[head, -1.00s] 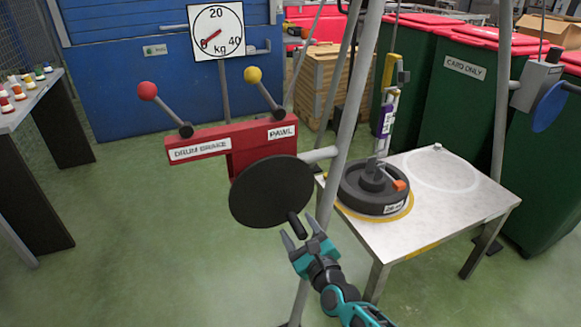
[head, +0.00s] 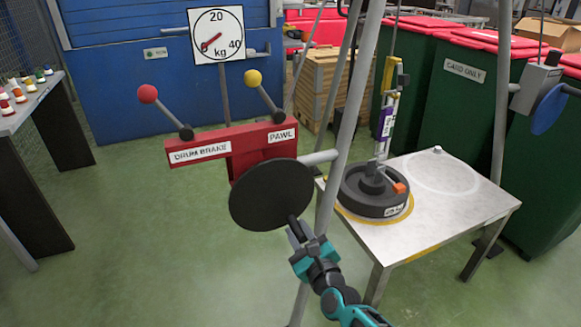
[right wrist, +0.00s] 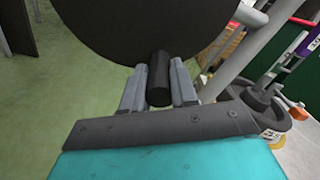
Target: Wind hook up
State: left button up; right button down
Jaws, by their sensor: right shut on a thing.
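The winch's black crank disc (head: 270,193) stands in front of a red bracket with a drum brake lever (head: 165,112), red-knobbed, and a pawl lever (head: 264,95), yellow-knobbed. The disc's dark handle peg (right wrist: 158,78) sits at its lower right edge. My right gripper (head: 297,228) is shut on this peg; in the right wrist view its fingers (right wrist: 158,85) lie on either side of it. The hook (head: 387,135) hangs on its line above a dark round weight (head: 372,190) on the table; the hook's details are too small to tell. My left gripper is not in view.
The metal table (head: 455,205) holds the weight in a yellow ring, with an empty white ring beside it. A grey tripod leg (head: 343,125) rises right behind the disc. A kg dial (head: 218,35) reads near zero. Green bins stand behind.

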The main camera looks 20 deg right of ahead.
jog(key=shift+a+f+m+b, duration=0.35)
jog(key=shift+a+m+b, duration=0.25)
jog(key=shift+m+b, duration=0.1)
jog(key=shift+a+f+m+b, duration=0.2)
jog(key=shift+a+m+b, duration=0.25)
jog(key=shift+a+m, duration=0.45)
jog(key=shift+m, duration=0.1)
jog(key=shift+a, duration=0.1)
jog(key=shift+a+f+m+b, duration=0.1)
jog(key=shift+a+m+b, duration=0.5)
jog(key=shift+m, duration=0.2)
jog(key=shift+a+m+b, duration=0.3)
jog(key=shift+a+m, duration=0.2)
jog(key=shift+m, duration=0.2)
jog(key=shift+a+m, duration=0.25)
jog(key=shift+m, duration=0.05)
